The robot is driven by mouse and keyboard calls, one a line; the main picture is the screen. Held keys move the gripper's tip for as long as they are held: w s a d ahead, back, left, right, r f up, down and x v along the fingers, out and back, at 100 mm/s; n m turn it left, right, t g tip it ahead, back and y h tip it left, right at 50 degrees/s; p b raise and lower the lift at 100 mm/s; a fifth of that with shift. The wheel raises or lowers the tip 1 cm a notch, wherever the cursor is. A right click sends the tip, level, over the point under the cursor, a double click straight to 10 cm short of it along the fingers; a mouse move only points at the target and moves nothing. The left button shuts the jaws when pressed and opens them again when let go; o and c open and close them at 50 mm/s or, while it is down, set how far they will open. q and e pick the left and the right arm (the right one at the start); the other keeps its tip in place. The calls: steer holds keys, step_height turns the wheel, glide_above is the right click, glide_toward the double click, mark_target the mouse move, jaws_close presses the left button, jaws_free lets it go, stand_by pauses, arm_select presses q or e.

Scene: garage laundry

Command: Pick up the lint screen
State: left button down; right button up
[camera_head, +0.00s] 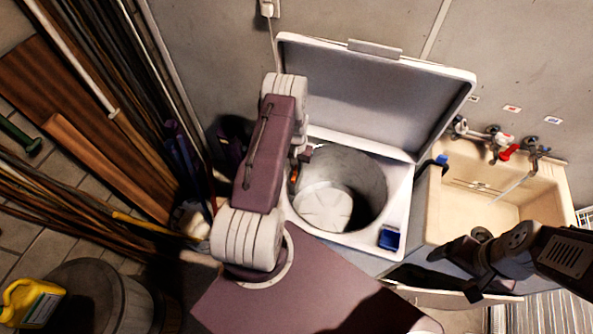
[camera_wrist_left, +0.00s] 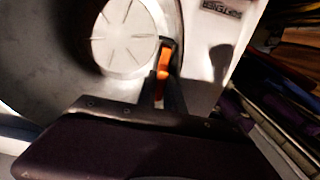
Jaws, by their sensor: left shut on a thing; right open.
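The open top-load washer (camera_head: 305,221) stands in the middle of the head view, with its round tub (camera_head: 365,175) uncovered. My left arm reaches over its left side. My left gripper (camera_head: 297,166) is at the tub's left rim, partly hidden by the arm. It is shut on a small orange piece, which I take to be the lint screen (camera_wrist_left: 164,62); it shows between the dark fingers in the left wrist view, above the tub rim. Most of its shape is hidden. My right gripper (camera_head: 453,273) is open and empty in front of the sink.
The raised lid (camera_head: 370,95) stands behind the tub. A blue dispenser cup (camera_head: 389,238) sits at the washer's front right corner. A beige sink (camera_head: 470,212) with taps is at the right. Poles and boards (camera_head: 95,110) crowd the left, and a yellow jug (camera_head: 30,303) stands lower left.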

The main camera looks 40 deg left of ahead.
arm_select(q)
step_height(320, 180, up, 18)
steer(key=b, duration=0.3)
steer(key=shift+f, duration=0.2)
